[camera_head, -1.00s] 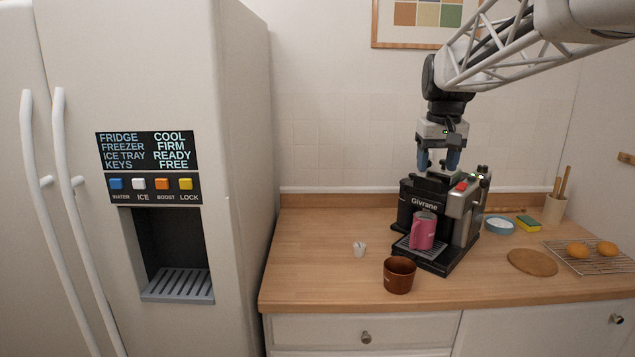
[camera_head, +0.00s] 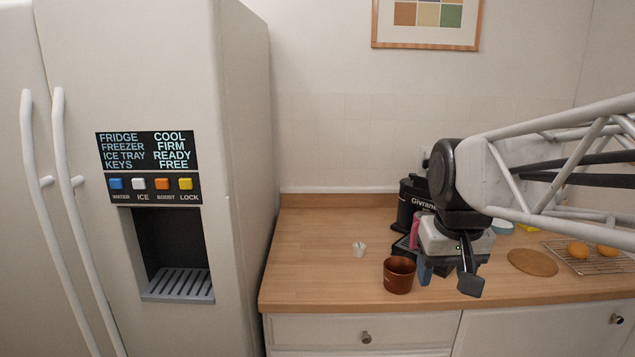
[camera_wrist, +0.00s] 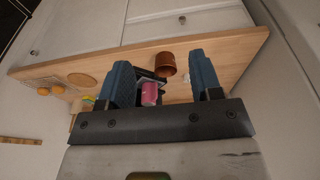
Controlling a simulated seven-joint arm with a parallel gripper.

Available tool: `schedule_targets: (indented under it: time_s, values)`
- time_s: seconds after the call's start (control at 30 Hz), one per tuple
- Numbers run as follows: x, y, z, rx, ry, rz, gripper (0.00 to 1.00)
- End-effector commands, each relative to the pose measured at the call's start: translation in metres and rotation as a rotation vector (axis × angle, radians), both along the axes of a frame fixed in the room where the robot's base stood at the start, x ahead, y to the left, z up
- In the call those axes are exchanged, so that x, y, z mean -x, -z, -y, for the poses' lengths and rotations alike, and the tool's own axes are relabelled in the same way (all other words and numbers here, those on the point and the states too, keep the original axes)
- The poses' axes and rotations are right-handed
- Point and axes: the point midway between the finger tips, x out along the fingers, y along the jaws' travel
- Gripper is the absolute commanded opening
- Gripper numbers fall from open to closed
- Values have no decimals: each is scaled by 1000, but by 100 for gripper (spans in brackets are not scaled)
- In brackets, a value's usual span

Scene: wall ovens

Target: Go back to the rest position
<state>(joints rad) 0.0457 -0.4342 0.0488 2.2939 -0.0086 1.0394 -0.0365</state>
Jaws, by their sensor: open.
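My gripper (camera_head: 446,274) is open and empty in the head view, held in front of the coffee machine (camera_head: 406,199) and near the counter's front edge. In the wrist view, my gripper (camera_wrist: 162,82) shows two blue fingers spread apart with nothing held between them. The pink mug (camera_wrist: 150,93) shows beyond the fingers and touches neither. In the head view the pink mug (camera_head: 414,232) is mostly hidden behind my gripper. My arm hides most of the coffee machine.
A round wooden board (camera_head: 532,262) and a rack (camera_head: 580,262) with buns lie at right. The fridge (camera_head: 240,160) stands at left.

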Motion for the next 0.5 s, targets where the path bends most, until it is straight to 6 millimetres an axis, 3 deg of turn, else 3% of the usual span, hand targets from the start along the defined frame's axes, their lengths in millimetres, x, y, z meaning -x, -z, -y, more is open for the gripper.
schedule_targets:
  time_s: [0.3, 0.5]
  values:
    - [76, 52, -11, -5, 7, 24, 59]
    - [107, 78, -15, -8, 11, 34, 59]
